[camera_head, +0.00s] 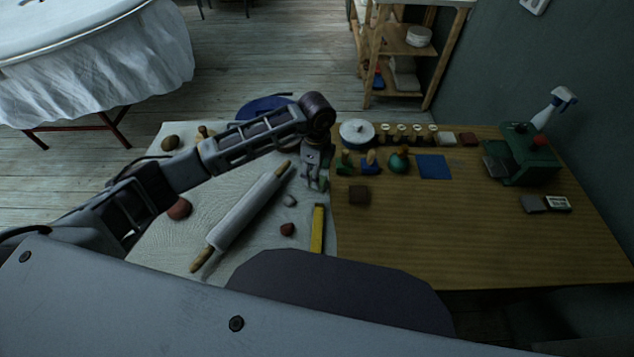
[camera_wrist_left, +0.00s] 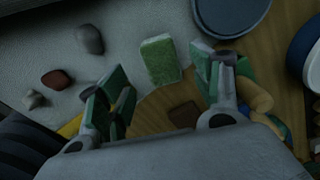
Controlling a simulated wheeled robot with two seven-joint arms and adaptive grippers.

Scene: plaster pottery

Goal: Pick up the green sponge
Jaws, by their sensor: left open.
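The green sponge (camera_wrist_left: 160,60) is a small block with a green top and a pale edge. It lies at the border of the pale cloth and the wooden table top, ahead of my left gripper (camera_wrist_left: 160,80) and between its fingers in the picture. The fingers have green pads, stand apart and do not visibly touch it. In the head view my left gripper (camera_head: 317,178) hangs over the cloth's right edge, beyond the rolling pin. I cannot make out the sponge there; the gripper seems to cover it. My right gripper is not in view.
A rolling pin (camera_head: 240,217) lies left of the gripper, with a yellow tool (camera_head: 317,229) and small lumps nearer. A round lidded pot (camera_head: 357,132), small bottles and a green box (camera_head: 523,156) stand to the right. The table's front right is clear.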

